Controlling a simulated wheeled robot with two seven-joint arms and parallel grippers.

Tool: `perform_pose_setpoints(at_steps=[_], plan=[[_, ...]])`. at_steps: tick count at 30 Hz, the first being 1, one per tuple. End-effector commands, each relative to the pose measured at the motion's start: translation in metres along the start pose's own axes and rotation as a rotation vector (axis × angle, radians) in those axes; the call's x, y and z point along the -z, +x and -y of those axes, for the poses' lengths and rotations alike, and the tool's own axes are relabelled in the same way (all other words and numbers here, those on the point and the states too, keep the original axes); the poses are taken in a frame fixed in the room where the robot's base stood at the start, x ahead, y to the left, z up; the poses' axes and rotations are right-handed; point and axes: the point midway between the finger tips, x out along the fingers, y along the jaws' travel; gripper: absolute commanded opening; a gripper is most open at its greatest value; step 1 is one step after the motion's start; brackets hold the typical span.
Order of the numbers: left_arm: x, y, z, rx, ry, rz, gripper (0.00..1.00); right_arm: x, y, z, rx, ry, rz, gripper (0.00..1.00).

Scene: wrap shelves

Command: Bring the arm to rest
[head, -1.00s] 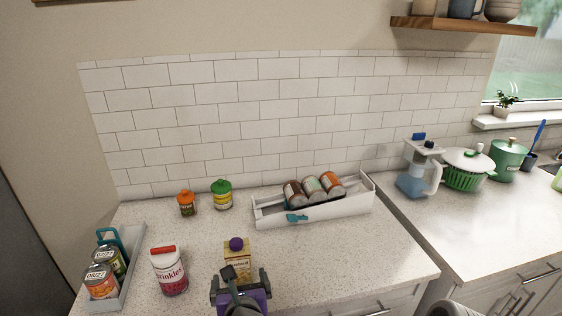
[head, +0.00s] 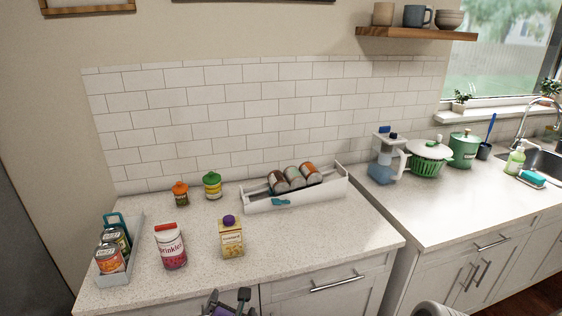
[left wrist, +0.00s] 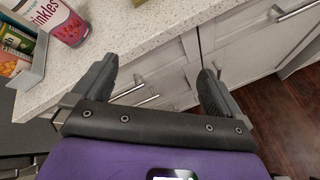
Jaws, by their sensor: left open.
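My left gripper (head: 228,300) shows at the bottom edge of the head view, in front of the counter's front edge. In the left wrist view its two dark fingers (left wrist: 158,85) are spread apart with nothing between them, in front of the drawer fronts. The yellow carton with a purple cap (head: 231,237) stands upright on the counter, apart from the gripper. The sprinkles jar with a red lid (head: 171,247) stands to its left. My right gripper is not in view.
A grey tray with cans (head: 120,277) is at the counter's left. A white rack with several cans (head: 318,195) and two small jars (head: 212,186) stand near the tiled wall. A pitcher (head: 383,165) and pots are on the right counter. The counter's front middle is clear.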

Motion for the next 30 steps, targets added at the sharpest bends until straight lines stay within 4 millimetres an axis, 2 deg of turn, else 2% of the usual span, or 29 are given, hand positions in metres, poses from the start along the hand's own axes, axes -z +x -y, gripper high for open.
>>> perform_pose_setpoints(at_steps=[5,10,14,15,19,21,24,30], plan=[[0.051,0.033,0.036,0.153,0.43,-0.05,1.0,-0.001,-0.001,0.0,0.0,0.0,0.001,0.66],[0.129,0.053,0.088,0.422,0.972,-0.024,1.0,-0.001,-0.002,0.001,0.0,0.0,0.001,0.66],[0.194,0.048,0.128,0.667,1.354,0.089,1.0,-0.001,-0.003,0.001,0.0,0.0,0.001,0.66],[0.213,0.043,0.139,0.743,1.458,0.143,1.0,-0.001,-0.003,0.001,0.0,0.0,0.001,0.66],[0.268,0.019,0.172,0.959,1.732,0.362,1.0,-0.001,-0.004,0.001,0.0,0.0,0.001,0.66],[0.289,0.006,0.184,1.039,1.832,0.483,1.0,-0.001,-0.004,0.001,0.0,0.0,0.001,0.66],[0.308,-0.009,0.196,1.111,1.923,0.623,1.0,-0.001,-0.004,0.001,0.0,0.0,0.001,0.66],[0.32,-0.02,0.203,1.15,1.983,0.73,1.0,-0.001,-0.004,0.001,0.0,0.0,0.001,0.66]])
